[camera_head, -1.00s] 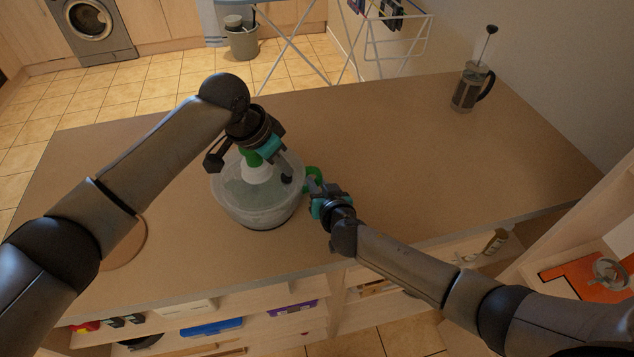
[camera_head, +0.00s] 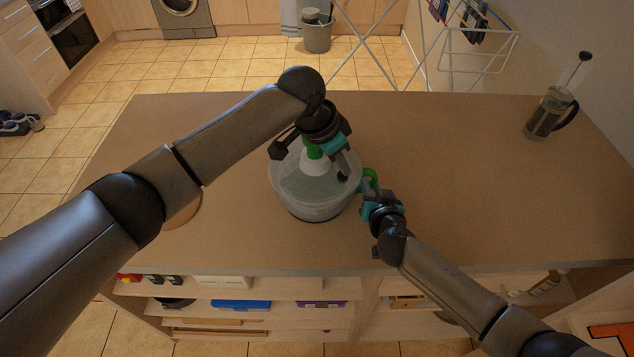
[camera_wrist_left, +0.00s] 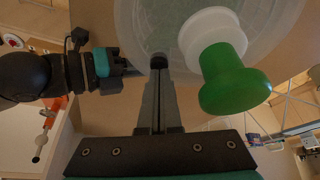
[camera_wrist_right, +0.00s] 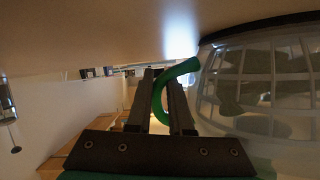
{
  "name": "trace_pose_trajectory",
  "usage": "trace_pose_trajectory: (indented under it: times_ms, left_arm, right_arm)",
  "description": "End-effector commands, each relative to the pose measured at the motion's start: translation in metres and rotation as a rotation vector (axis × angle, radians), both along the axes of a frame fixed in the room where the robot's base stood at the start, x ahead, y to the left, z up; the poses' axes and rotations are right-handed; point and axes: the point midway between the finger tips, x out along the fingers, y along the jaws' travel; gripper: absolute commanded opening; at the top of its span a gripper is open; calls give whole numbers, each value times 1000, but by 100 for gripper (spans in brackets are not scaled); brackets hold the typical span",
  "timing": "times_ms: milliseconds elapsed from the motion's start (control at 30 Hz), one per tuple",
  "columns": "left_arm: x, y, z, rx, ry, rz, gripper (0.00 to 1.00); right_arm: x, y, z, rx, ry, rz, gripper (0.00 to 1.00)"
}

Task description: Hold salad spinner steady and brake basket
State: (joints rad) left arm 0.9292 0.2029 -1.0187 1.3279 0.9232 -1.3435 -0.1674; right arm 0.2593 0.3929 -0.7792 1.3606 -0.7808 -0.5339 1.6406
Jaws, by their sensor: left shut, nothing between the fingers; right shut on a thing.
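The salad spinner (camera_head: 318,203) is a clear, round bowl standing upright on the brown counter. Its lid carries a white neck with a green knob (camera_wrist_left: 235,85). A green loop handle (camera_wrist_right: 163,88) stands out from the bowl's side. My right gripper (camera_head: 370,190) is shut on this handle at the bowl's right. My left gripper (camera_head: 343,173) is shut and empty above the lid, with its fingertips (camera_wrist_left: 158,65) beside the knob, not around it. I cannot tell whether the fingertips touch the lid. The basket (camera_wrist_right: 262,75) shows as a pale grid through the bowl wall.
A French press (camera_head: 548,113) stands at the counter's far right. A round wooden board (camera_head: 183,212) lies left of the spinner, partly behind my left arm. Open shelves (camera_head: 240,305) with several items are under the counter's near edge. The counter right of the spinner is mostly clear.

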Motion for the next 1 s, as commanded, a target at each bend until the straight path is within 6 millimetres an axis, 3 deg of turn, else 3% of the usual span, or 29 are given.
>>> trace_pose_trajectory:
  times_ms: [167,700,1000]
  left_arm:
    - [0,0,4,1,1,0,0]
    - [1,0,48,0,-2,-1,0]
    - [0,0,60,-1,1,1,0]
  right_arm:
    - [0,0,0,0,0,-1,0]
    - [0,0,0,0,0,-1,0]
    - [0,0,0,0,0,-1,0]
